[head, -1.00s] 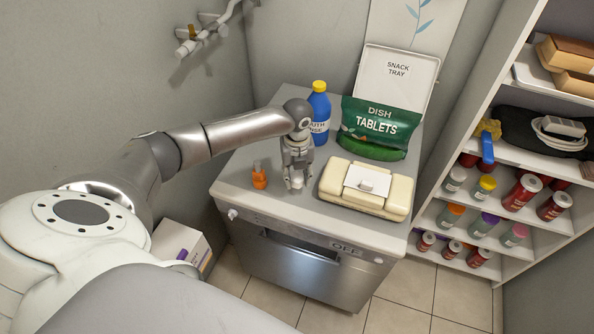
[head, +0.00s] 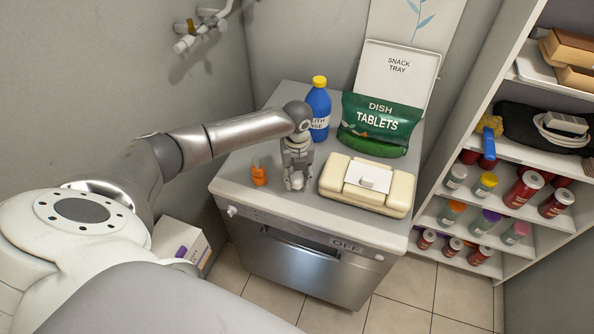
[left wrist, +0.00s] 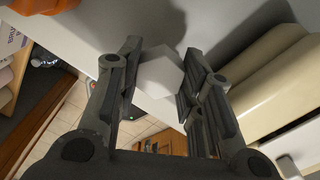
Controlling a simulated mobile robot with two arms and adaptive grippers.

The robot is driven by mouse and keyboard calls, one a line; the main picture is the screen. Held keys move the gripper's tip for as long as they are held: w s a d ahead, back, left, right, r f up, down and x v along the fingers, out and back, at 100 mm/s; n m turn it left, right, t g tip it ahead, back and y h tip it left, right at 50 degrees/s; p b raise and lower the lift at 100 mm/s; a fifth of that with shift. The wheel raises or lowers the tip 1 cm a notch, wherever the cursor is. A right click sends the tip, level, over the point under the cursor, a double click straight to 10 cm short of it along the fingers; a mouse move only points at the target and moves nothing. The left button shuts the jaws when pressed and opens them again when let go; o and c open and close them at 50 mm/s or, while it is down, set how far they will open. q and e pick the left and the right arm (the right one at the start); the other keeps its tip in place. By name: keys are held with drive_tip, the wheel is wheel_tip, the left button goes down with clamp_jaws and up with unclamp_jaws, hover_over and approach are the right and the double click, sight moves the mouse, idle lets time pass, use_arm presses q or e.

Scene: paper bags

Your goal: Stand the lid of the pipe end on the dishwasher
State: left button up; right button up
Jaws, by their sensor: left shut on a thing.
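My left gripper (head: 297,181) points down at the front of the dishwasher top (head: 237,165), between a small orange object and a cream case. In the left wrist view the fingers (left wrist: 158,80) are shut on a small pale, many-sided piece, which looks like the lid (left wrist: 160,70). The lid is at or just above the dishwasher top; I cannot tell whether it touches. A pipe end (head: 186,44) sticks out from the wall at the upper left. My right gripper is not in view.
The orange object (head: 259,176) stands left of my gripper, the cream case (head: 343,196) close to its right. A blue bottle (head: 318,105), green dish tablets bag (head: 375,128) and snack tray (head: 410,65) stand behind. Shelves with jars (head: 487,185) are at right.

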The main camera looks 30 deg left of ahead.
use_arm(q)
drive_tip(key=shift+f+b, duration=0.75)
drive_tip(key=shift+f, duration=0.65)
drive_tip(key=o, duration=1.2)
wheel_tip(320, 180, up, 5)
drive_tip(key=p, duration=0.5)
drive_tip(key=shift+r, duration=0.1)
